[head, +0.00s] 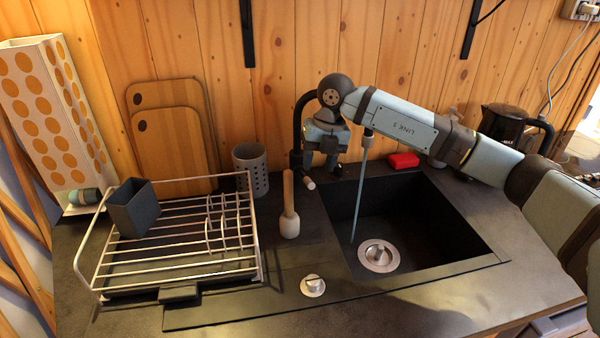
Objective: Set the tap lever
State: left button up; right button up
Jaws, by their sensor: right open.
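The black tap (299,122) rises behind the left rim of the sink and arches up behind my right gripper. A small lever with a pale tip (308,185) sticks out low at the tap's body. My right gripper (323,165) is open and points down right beside the tap body, just above and to the right of the lever. I cannot tell whether it touches the tap. The gripper and wrist hide much of the spout. A thin blue-grey stream, seemingly water (360,190), falls into the black sink (425,215). My left gripper is out of view.
A wire dish rack (170,262) with a dark cup (134,208) stands at left. A wooden-handled brush (289,222) stands between rack and sink. A grey perforated holder (251,168), red sponge (403,160) and black kettle (503,125) are at the back.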

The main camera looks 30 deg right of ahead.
aim_at(312, 182)
jog(key=shift+w+f, duration=0.4)
jog(key=shift+w, duration=0.05)
jog(key=shift+s+a+f, duration=0.15)
jog(key=shift+s+f, duration=0.05)
jog(key=shift+f, duration=0.3)
jog(key=shift+s+a+f, duration=0.15)
jog(key=shift+f, duration=0.35)
jog(key=f, duration=0.3)
jog(key=shift+w+a+f, duration=0.2)
jog(key=shift+a+f, duration=0.1)
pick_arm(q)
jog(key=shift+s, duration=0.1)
pick_arm(e)
jog(key=shift+f, duration=0.4)
grip_shut()
